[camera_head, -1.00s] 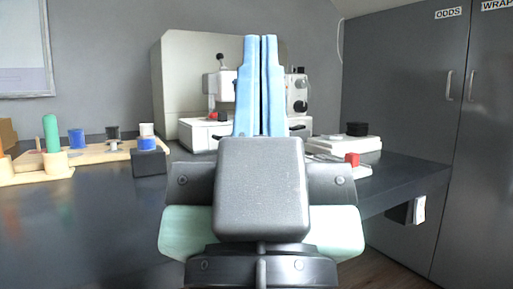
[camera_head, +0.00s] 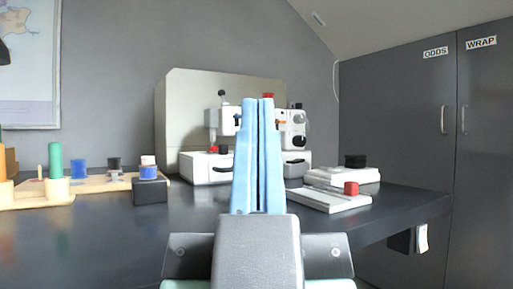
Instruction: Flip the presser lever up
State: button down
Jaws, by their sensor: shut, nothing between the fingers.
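A white sewing-machine-like device (camera_head: 222,122) stands on the dark worktop, with a black knob (camera_head: 222,93) at its upper left and a dark round dial (camera_head: 299,143) on its right side. Its middle is hidden behind my gripper, and I cannot make out for sure which part is the presser lever. My gripper (camera_head: 257,101) points upward in front of the device, its two blue fingers shut together with nothing between them. A red part of the device (camera_head: 268,95) shows just above the fingertips. I cannot tell whether the fingers touch the device.
A wooden tray (camera_head: 95,184) with pegs and coloured spools lies at left, beside a dark block (camera_head: 150,191). Grey cabinets (camera_head: 395,140) stand beyond.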

notch_tip(320, 180, up, 66)
jog(key=p, duration=6.6)
jog(key=shift+d, duration=0.1)
